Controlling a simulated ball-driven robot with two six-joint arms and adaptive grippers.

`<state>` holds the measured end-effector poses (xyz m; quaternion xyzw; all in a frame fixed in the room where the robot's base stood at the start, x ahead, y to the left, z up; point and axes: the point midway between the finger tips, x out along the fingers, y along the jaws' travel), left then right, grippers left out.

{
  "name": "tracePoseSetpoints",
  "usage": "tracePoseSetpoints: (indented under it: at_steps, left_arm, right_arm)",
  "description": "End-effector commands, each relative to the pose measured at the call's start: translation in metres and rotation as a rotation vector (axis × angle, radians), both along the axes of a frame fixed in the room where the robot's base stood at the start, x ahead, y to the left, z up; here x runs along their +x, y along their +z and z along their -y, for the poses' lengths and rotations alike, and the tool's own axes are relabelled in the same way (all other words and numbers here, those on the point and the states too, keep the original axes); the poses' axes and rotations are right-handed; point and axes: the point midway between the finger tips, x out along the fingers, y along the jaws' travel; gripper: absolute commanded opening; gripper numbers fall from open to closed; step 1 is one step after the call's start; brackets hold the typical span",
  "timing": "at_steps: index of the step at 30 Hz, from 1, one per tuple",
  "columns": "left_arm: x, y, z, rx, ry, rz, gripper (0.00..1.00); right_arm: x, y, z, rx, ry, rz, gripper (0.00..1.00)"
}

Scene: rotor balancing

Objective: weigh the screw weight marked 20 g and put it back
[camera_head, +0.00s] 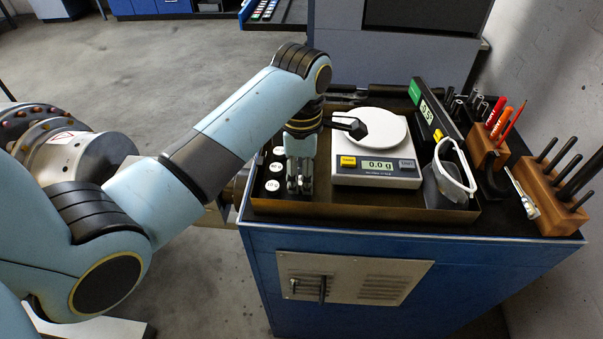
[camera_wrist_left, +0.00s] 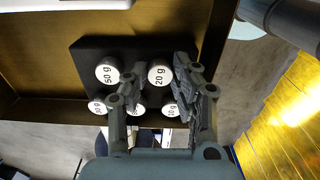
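The screw weight marked 20 g (camera_wrist_left: 160,73) stands in a black weight block (camera_wrist_left: 92,52) in the left wrist view, label facing the camera. My left gripper (camera_wrist_left: 157,68) points down at the block, its fingers apart on either side of this weight in the picture. I cannot tell whether they touch it. In the head view the left gripper (camera_head: 299,182) is over the block's right part and hides some weights. The scale (camera_head: 376,178) stands right of it, reads 0.0 g, and its round white pan (camera_head: 378,128) carries no weight. My right gripper is out of view.
A 50 g weight (camera_wrist_left: 110,70) stands left of the 20 g one; several others sit nearer the gripper base. The tray's wall (camera_head: 360,209) surrounds block and scale.

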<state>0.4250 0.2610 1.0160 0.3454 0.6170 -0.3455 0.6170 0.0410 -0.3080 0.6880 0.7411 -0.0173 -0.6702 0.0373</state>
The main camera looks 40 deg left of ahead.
Motion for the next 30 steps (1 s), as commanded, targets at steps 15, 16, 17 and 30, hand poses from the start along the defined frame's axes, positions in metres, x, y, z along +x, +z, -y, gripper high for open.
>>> tracePoseSetpoints:
  at_steps: [15, 16, 17, 30]
  left_arm:
    - [0.001, 0.032, 0.0, 0.001, 0.0, 0.003, 0.0]
    - [0.001, 0.036, 0.0, 0.001, 0.0, 0.003, 0.0]
    - [0.001, 0.039, 0.0, 0.001, 0.0, 0.003, 0.0]
    - [0.0, 0.05, 0.0, 0.001, 0.001, -0.001, 0.0]
  right_arm:
    - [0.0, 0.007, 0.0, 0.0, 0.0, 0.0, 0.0]
    - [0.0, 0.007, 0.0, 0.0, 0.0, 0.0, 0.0]
    - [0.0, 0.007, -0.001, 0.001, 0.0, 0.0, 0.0]
    - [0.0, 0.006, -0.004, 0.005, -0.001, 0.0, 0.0]
